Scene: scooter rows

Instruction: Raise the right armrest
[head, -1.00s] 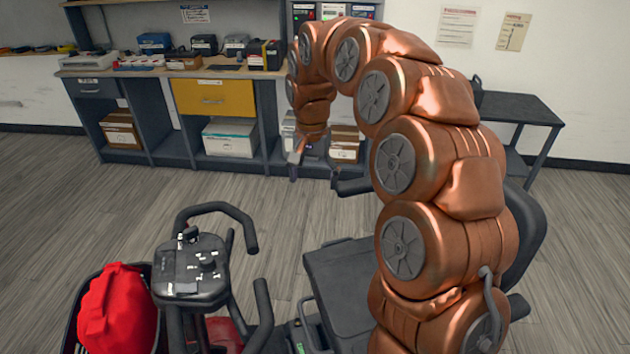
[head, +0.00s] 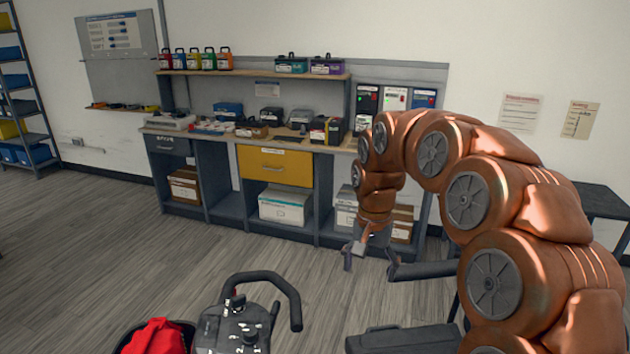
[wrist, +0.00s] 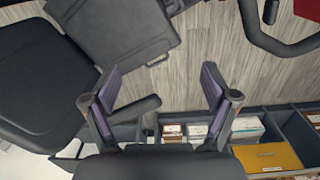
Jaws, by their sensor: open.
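The right armrest (head: 425,270) is a dark padded bar on the far side of the scooter seat (head: 400,340). It looks about level in the head view. My gripper (head: 358,250) is open and empty, just left of the armrest's front end and slightly higher in the picture. In the wrist view, the armrest (wrist: 137,108) shows between the spread fingers of my gripper (wrist: 160,78), nearer the left finger. I cannot tell whether they touch. The backrest (wrist: 40,90) and seat (wrist: 120,35) are above left there. My arm hides the armrest's rear in the head view.
The scooter's tiller (head: 245,325) and a red item (head: 158,338) in its front basket are at the bottom. A workbench with a yellow drawer (head: 274,165) stands behind. A dark side table (head: 600,200) is at right. Open floor (head: 110,260) lies left.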

